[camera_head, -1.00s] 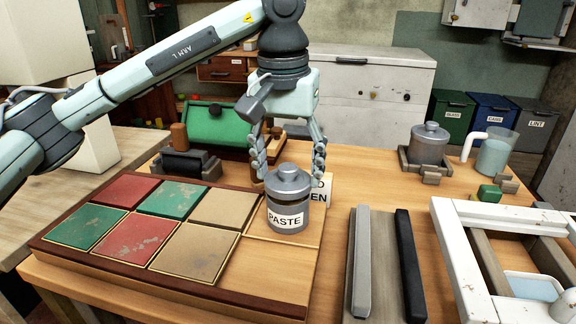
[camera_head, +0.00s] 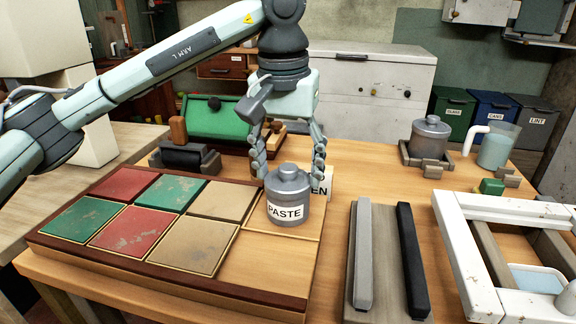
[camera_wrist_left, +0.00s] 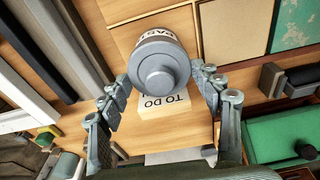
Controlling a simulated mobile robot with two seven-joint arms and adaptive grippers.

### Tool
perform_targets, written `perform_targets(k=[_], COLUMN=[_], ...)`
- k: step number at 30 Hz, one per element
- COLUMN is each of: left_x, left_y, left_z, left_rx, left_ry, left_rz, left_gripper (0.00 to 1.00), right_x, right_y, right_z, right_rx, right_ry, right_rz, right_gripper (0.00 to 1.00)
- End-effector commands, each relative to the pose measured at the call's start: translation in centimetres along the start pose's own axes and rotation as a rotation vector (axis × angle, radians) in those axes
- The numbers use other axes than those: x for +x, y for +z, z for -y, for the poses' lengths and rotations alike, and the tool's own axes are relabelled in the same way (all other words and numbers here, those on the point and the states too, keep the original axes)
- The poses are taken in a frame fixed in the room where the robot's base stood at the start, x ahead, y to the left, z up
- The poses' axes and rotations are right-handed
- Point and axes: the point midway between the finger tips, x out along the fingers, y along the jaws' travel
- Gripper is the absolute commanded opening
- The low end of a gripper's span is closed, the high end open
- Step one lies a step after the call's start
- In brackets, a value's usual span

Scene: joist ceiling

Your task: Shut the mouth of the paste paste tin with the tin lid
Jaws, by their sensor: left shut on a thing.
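The paste tin (camera_head: 285,213), a grey can with a white PASTE label, stands upright on the bare wooden square at the right of the tiled board. The grey tin lid (camera_head: 288,181) with its round knob sits over the tin's mouth, with no clear gap in the head view. My left gripper (camera_head: 291,176) reaches down from above, its fingers on either side of the lid, shut on it. The wrist view shows the lid (camera_wrist_left: 160,72) from above between the fingers, hiding the mouth; part of the tin (camera_wrist_left: 152,36) shows beyond it. My right gripper is out of view.
The tiled board (camera_head: 165,275) has red, green and tan squares. A sign (camera_head: 322,180) stands close behind the tin. Grey and black bars (camera_head: 385,262) and a white frame (camera_head: 462,255) are to the right. A lidded grey canister (camera_head: 429,140) and a jug (camera_head: 494,150) stand farther back.

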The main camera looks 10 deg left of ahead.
Motion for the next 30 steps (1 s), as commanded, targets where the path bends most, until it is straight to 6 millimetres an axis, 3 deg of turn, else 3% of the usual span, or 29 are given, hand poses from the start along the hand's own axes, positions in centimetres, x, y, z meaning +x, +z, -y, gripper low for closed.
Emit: perform_targets(k=[11,12,18,30], left_x=[0.63,0.63,0.52,-0.13], left_y=[0.07,0.07,0.05,0.02], left_z=[0.01,0.01,0.01,-0.02], left_rx=[0.0,0.0,0.0,0.0], left_ry=[0.0,0.0,0.0,0.001], left_rz=[0.0,-0.001,-0.001,-0.002], left_gripper=[0.3,0.66,0.89,0.89], right_x=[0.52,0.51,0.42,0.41], right_y=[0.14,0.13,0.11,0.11], right_z=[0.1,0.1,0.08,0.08], right_rx=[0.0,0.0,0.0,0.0], right_ry=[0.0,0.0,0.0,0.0], right_rz=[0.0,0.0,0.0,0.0], right_gripper=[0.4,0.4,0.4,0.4])
